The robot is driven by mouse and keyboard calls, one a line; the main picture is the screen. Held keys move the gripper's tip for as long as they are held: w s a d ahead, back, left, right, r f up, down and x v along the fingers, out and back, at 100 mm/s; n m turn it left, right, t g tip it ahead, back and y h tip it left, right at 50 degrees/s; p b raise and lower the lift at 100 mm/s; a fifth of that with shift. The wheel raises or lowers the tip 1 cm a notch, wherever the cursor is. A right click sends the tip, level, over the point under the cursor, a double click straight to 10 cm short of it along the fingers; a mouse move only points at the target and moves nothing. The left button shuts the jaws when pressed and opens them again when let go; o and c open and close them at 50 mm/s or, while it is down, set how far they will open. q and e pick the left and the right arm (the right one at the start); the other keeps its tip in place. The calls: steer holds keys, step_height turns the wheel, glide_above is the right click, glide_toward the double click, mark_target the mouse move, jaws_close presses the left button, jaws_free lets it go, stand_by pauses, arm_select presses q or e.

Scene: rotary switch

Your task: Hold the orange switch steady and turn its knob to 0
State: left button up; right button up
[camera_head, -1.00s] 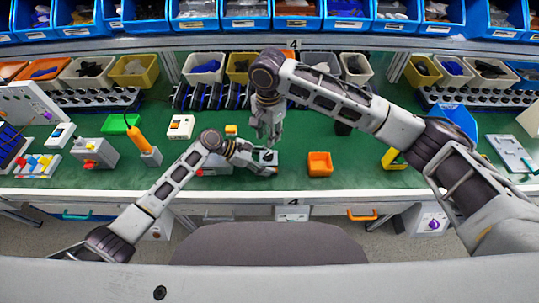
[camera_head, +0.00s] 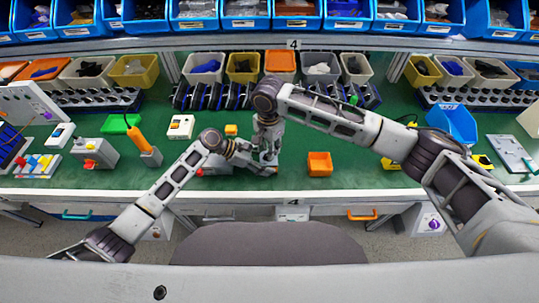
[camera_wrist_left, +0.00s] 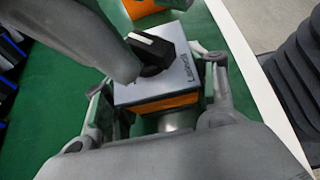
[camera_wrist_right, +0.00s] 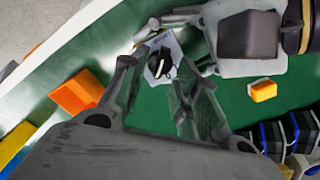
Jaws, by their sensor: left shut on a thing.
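The orange switch (camera_wrist_left: 165,102) has a grey top plate with lettering and an orange base. Its black knob (camera_wrist_left: 152,48) carries a white pointer mark; the knob also shows in the right wrist view (camera_wrist_right: 160,68). My left gripper (camera_wrist_left: 158,98) is shut on the switch body, one finger on each side. In the head view my left gripper (camera_head: 266,168) is low over the mat. My right gripper (camera_head: 267,158) is just above the switch, hiding most of it there. In the right wrist view its fingers (camera_wrist_right: 153,88) are apart, with the knob showing between them.
An orange bin (camera_head: 320,163) stands right of the switch, and a small yellow block (camera_head: 231,130) lies behind it to the left. A grey box with a red button (camera_head: 94,153) and an orange-handled tool (camera_head: 143,146) stand further left.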

steer(key=shift+f, duration=0.9)
steer(key=shift+c, duration=0.2)
jaws_close()
